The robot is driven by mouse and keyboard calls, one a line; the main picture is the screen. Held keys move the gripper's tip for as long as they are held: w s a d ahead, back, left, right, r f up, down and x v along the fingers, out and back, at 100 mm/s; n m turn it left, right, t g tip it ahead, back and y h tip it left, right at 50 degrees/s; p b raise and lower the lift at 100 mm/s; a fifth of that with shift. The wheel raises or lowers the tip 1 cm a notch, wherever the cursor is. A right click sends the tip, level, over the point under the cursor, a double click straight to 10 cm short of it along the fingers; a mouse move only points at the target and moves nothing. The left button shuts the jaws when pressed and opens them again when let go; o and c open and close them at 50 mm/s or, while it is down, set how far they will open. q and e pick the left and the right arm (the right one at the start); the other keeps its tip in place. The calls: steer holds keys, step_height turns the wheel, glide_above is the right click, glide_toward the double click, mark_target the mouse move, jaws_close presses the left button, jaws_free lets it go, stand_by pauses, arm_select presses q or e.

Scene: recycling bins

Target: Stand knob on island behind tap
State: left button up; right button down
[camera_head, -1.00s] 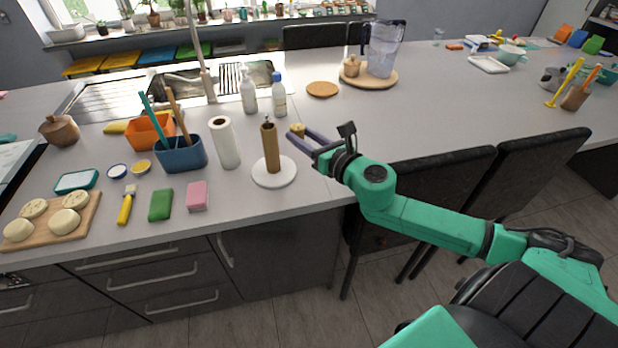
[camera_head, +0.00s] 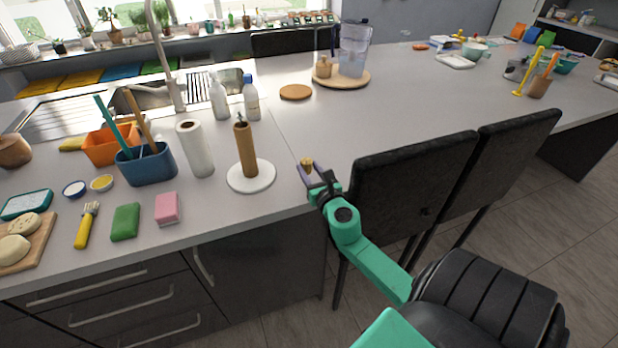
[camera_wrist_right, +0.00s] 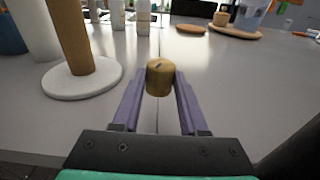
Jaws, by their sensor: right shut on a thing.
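The knob (camera_head: 307,165) is a small round wooden piece, held between the fingertips of my right gripper (camera_head: 312,176) near the island's front edge. In the right wrist view the knob (camera_wrist_right: 160,77) sits between the two purple fingers of the right gripper (camera_wrist_right: 160,90), which is shut on it. It appears above the counter. The tap (camera_head: 166,60) is a tall metal column by the sink at the back left. The grey island top (camera_head: 385,115) runs across the head view. My left gripper is not in view.
A paper-towel roll (camera_head: 195,148) and a brown roll on a white round base (camera_head: 251,177) stand left of my right gripper. Two bottles (camera_head: 250,98) stand near the tap. A black chair (camera_head: 412,195) is at the front edge. The counter's middle right is clear.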

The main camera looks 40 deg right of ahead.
step_height(320, 180, down, 4)
steer(key=shift+s+b, duration=0.1)
steer(key=shift+b, duration=1.1)
steer(key=shift+r, duration=0.15)
steer(key=shift+f, duration=0.2)
steer(key=shift+c, duration=2.2)
jaws_free()
steer(key=shift+r, duration=0.1)
